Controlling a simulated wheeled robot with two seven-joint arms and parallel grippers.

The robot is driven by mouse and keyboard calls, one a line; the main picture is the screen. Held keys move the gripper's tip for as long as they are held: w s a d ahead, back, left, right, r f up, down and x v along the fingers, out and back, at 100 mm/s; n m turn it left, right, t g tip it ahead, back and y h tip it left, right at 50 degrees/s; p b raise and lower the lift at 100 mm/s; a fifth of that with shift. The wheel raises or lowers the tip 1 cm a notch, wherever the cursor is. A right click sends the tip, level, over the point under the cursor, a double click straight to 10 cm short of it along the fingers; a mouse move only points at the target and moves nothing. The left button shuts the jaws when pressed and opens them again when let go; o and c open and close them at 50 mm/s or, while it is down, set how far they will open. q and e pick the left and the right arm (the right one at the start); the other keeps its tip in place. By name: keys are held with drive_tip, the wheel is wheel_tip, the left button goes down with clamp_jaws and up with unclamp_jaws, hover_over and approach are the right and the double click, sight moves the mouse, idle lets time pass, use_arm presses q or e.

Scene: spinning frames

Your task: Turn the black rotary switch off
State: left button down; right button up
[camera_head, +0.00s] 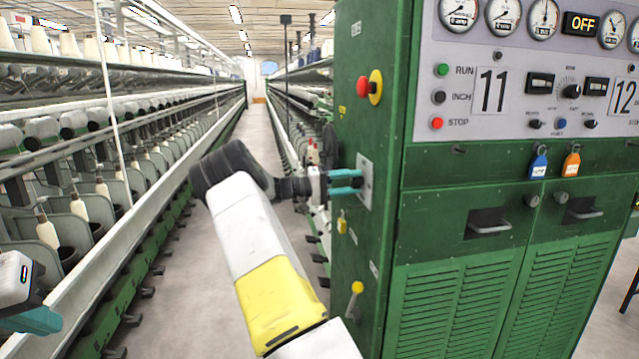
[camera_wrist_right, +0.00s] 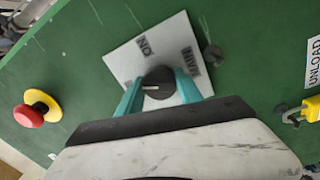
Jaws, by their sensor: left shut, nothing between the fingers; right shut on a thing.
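The black rotary switch (camera_wrist_right: 158,83) sits on a pale square plate (camera_wrist_right: 122,66) on the cabinet's green side. The plate carries lettering that looks like ON and MAIN, turned in the right wrist view. A short light line marks the knob's face. My right gripper (camera_wrist_right: 158,87) has its teal fingers on both sides of the knob, shut on it. In the head view, my right gripper (camera_head: 346,183) reaches the plate (camera_head: 365,182) from the left, and the knob is hidden there. My left gripper (camera_head: 32,320) is at the lower left edge, partly cut off, shut and empty.
A red emergency button on yellow (camera_head: 370,87) is above the plate. A yellow padlock (camera_head: 342,222) and a yellow-knobbed lever (camera_head: 355,290) are below. The cabinet front has gauges and a display (camera_head: 581,23) reading OFF. A spinning frame (camera_head: 75,260) lines the left; the aisle floor (camera_head: 180,250) is clear.

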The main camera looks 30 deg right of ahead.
drive_tip(key=shift+n+t, duration=0.3)
drive_tip(key=shift+n, duration=2.1)
drive_tip(key=o, duration=1.3)
drive_tip(key=shift+o, duration=0.2)
drive_tip(key=shift+a, duration=0.1)
drive_tip(key=v, duration=0.7)
drive_tip(key=shift+w+a, duration=0.15)
drive_tip(key=shift+a, duration=0.15)
drive_tip(key=shift+f, duration=0.1)
